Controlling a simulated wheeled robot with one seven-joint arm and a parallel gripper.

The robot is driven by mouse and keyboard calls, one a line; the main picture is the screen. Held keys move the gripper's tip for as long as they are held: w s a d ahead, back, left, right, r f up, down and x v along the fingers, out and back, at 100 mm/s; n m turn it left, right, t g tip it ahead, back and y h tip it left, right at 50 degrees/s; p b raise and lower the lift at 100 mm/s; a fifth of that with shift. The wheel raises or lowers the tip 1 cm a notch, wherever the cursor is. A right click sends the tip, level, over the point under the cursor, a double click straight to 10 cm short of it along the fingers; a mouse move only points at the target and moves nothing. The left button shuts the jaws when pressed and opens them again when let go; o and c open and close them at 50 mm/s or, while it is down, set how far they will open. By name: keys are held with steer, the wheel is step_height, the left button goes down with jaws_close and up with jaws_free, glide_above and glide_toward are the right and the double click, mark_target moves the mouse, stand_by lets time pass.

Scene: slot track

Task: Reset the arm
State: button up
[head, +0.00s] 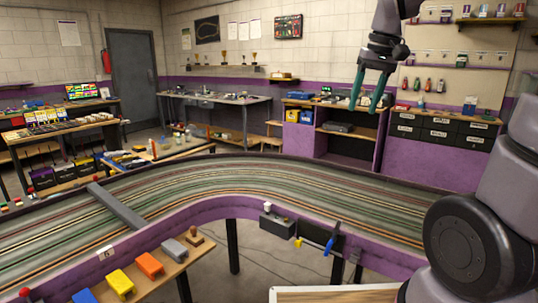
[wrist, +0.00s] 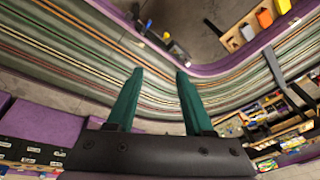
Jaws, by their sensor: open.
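My gripper (head: 368,92) hangs from my raised arm at the upper right of the head view, its two green fingers pointing down and apart. Nothing is between them. In the wrist view the two green fingers (wrist: 160,98) also stand apart and empty, with the slot track beyond them. My gripper is in the air and touches nothing that I can see. The slot track (head: 215,185), with several coloured lanes and purple sides, curves across the head view below my gripper.
A grey bridge bar (head: 117,206) crosses the track at left. A wooden shelf (head: 150,275) with yellow, orange and grey blocks is at the front. Purple cabinets (head: 435,150) and a grey workbench (head: 225,99) stand behind. The air around my gripper looks clear.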

steer(key=s+d+r+m+t, duration=0.1)
steer(key=s+m+t, duration=0.3)
steer(key=s, duration=0.8)
steer(key=shift+d+r+t+y, duration=0.25)
steer(key=shift+r+t+y, duration=0.05)
steer(key=shift+r, duration=0.25)
